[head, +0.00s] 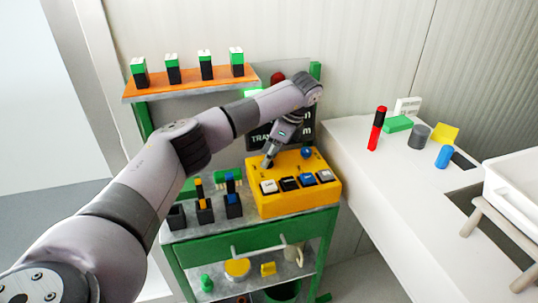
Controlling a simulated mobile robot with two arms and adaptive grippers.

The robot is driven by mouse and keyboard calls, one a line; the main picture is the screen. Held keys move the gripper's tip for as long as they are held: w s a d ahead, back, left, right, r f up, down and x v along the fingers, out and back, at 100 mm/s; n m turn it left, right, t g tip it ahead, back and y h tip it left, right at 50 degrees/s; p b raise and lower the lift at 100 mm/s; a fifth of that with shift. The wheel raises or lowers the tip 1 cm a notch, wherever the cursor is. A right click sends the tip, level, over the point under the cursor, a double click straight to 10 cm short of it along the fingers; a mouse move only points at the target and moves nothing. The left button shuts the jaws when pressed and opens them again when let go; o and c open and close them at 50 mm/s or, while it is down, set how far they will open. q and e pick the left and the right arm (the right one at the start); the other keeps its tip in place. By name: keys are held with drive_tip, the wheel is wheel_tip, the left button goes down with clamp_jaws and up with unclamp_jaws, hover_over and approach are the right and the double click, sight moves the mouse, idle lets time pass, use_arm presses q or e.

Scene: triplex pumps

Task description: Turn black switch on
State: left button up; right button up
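A yellow control box (265,208) sits on the right part of the green workbench. A row of rocker-like switches runs along its front: a whitish one at left, a black switch (289,184) beside it, then two more with dark bodies and paler tops. My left gripper (267,163) points down over the back left of the box, behind the whitish switch and apart from the black switch. Its fingers look small and close together, and whether they are shut or touching the box is unclear. My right gripper is out of view.
A blue knob (306,153) stands at the back of the box. Dark holders (204,211) stand left of it. Green-topped black blocks line an orange shelf (190,87) above. A white counter (380,180) at right holds a red-and-black cylinder (377,129) and other small objects.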

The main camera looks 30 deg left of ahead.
sight(279, 167)
use_arm(q)
drive_tip(key=shift+o, duration=1.1)
drive_tip(key=v, duration=0.8)
